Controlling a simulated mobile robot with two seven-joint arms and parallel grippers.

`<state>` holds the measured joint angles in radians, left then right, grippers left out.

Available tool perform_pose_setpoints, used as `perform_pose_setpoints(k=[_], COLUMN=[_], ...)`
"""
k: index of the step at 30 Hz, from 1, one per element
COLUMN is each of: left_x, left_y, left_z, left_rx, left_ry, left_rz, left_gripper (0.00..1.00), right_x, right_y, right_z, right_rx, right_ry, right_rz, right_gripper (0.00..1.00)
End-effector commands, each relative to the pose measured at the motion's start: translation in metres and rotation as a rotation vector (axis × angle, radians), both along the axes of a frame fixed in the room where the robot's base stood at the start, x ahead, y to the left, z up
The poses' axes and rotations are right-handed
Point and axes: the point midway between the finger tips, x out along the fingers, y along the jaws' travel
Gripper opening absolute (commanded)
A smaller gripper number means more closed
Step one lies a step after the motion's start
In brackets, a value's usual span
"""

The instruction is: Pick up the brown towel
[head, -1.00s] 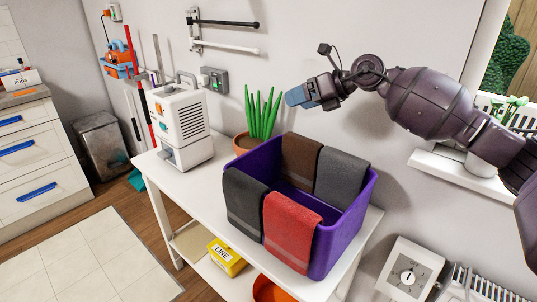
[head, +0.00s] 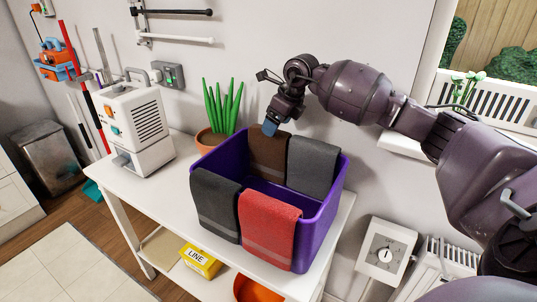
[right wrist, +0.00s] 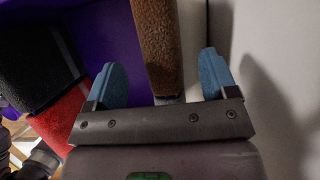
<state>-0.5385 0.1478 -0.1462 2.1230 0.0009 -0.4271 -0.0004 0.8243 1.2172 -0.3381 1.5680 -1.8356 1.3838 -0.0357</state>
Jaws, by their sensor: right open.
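The brown towel (head: 268,158) hangs over the back wall of the purple bin (head: 318,222), at its left part. In the right wrist view the brown towel (right wrist: 157,45) runs between the two blue fingertips, with a gap on each side. My right gripper (head: 270,127) is at the towel's upper edge, pointing down. It also shows in the right wrist view (right wrist: 165,82), open around the towel and not closed on it. My left gripper is not in view.
A grey towel (head: 312,165) hangs to the right on the bin's back. A dark towel (head: 214,203) and a red towel (head: 268,226) hang on its front. A potted plant (head: 219,112) and a white machine (head: 138,128) stand left on the white table (head: 118,180). The wall is close behind.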

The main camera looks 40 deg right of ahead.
Motion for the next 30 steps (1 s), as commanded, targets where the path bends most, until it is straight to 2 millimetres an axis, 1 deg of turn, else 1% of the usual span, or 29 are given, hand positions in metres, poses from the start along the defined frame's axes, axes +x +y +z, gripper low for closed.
perform_pose_setpoints(k=[1, 6, 8, 12, 16, 30], left_x=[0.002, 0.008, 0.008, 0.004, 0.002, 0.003], left_y=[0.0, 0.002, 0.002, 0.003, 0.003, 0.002], left_z=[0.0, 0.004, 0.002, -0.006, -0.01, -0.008], left_rx=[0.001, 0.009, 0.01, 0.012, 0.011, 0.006], left_ry=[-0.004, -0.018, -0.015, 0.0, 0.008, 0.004], left_rz=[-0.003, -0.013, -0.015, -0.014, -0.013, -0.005], left_gripper=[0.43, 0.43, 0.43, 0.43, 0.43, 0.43], right_x=[0.002, 0.005, 0.008, 0.016, 0.021, 0.022], right_y=[0.001, 0.002, 0.003, 0.007, 0.009, 0.009], right_z=[-0.004, -0.012, -0.019, -0.038, -0.051, -0.051], right_rx=[0.001, 0.001, 0.002, 0.003, 0.002, 0.0], right_ry=[0.0, -0.001, 0.001, 0.003, 0.002, -0.002], right_rz=[0.0, 0.0, 0.001, -0.001, 0.0, 0.0], right_gripper=[0.79, 0.79, 0.79, 0.79, 0.79, 0.79])
